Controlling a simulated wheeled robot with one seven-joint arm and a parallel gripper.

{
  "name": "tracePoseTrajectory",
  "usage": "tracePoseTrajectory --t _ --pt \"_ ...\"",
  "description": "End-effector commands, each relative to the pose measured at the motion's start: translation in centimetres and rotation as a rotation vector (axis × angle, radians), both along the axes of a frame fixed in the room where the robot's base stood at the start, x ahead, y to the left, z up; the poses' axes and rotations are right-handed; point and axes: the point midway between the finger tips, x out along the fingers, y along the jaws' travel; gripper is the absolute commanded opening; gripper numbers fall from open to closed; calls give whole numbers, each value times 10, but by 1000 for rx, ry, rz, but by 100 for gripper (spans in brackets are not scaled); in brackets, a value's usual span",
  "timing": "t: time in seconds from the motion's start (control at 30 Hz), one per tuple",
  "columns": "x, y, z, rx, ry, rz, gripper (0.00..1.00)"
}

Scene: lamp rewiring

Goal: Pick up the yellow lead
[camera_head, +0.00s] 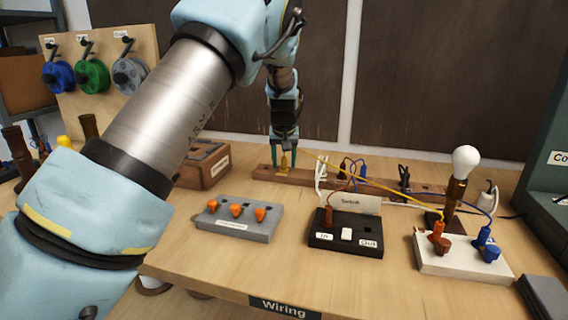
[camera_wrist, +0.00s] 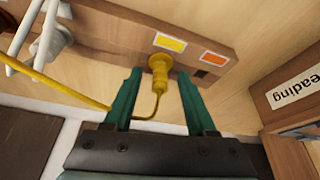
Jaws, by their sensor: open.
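The yellow lead (camera_head: 370,184) runs as a thin yellow wire from the wooden rail on the left to the white terminal block on the right. Its yellow plug (camera_wrist: 159,72) stands at the wooden rail (camera_wrist: 115,38), beside a yellow label, in the wrist view. My gripper (camera_wrist: 160,86) is open, with one green finger on each side of the plug and a gap to each. In the head view my gripper (camera_head: 285,165) points down over the rail's left end, around the yellow plug (camera_head: 284,160). I cannot tell whether the fingers touch the rail.
A wooden box (camera_head: 205,165) is close left of my gripper. White, blue and black leads hang along the rail.

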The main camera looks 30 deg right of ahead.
Motion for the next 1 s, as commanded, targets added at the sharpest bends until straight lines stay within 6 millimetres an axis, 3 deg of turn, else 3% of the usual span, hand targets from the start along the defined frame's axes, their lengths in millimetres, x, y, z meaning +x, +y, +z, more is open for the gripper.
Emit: tracePoseTrajectory --t 0.23,0.73,1.0 --pt "1 0 -2 0 0 1 57" --pt "0 0 -2 0 0 1 0" --pt "0 0 -2 0 0 1 0"
